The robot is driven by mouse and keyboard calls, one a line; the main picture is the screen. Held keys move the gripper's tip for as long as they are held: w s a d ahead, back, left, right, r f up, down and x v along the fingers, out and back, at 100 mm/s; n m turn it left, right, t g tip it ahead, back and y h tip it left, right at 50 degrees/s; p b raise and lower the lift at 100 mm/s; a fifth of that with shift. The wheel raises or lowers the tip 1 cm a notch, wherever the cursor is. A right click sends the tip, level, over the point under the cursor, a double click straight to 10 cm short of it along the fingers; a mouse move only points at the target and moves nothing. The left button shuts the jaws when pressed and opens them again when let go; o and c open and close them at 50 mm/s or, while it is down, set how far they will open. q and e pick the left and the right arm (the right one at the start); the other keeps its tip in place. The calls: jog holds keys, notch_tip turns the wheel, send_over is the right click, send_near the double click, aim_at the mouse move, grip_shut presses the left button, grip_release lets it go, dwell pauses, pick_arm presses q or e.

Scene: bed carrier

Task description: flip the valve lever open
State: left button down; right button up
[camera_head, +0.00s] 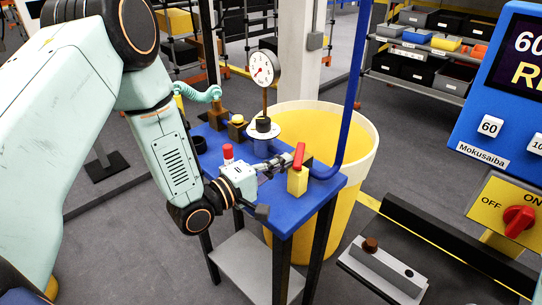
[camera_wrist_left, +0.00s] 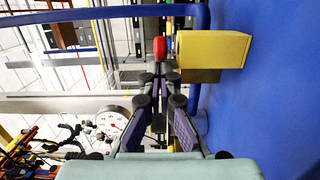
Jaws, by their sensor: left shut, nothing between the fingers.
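The valve is a yellow block (camera_head: 297,181) with a red lever (camera_head: 299,156) at the right corner of the blue table (camera_head: 285,214). The lever stands roughly upright on the block. My left gripper (camera_head: 288,161) is shut and empty, with its fingertips close to the lever's left side in the head view. In the left wrist view, the gripper (camera_wrist_left: 160,72) points at the red lever (camera_wrist_left: 160,48), and the yellow block (camera_wrist_left: 212,49) is to the right. I cannot tell whether the fingertips touch the lever. My right gripper is not in view.
A dial gauge (camera_head: 263,69) stands at the table's back. A red knob (camera_head: 227,151) is left of my gripper. A blue pipe (camera_head: 357,85) rises beside the valve. A yellow barrel (camera_head: 350,160) stands behind the table. A blue panel (camera_head: 485,110) is at right.

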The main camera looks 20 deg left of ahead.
pick_arm(q)
jog(key=shift+s+d, duration=0.2)
jog(key=shift+d, duration=1.05)
jog(key=shift+a, duration=0.1)
